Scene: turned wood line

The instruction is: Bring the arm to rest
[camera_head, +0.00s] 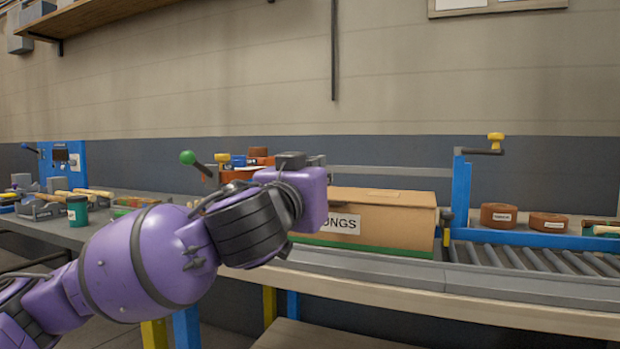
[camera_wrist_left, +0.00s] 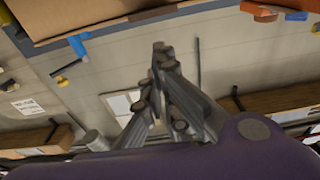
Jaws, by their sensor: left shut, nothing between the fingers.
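My purple left arm comes in from the left in the head view and reaches across in front of the bench. Its wrist end is in front of the left part of a cardboard box. The fingers of my left gripper (camera_wrist_left: 160,50) show in the left wrist view, brought together with nothing between them. They stand out against the wall and touch nothing that I can see. In the head view the wrist hides the fingers for the most part. My right arm and gripper are not in view.
The cardboard box (camera_head: 390,212), its label partly covered, stands on the bench beside a roller conveyor (camera_head: 530,258). Two round brown containers (camera_head: 499,216) stand behind the rollers. A blue post (camera_head: 460,195) rises there. A green-knobbed lever (camera_head: 188,158) and a dark green cup (camera_head: 77,211) are left.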

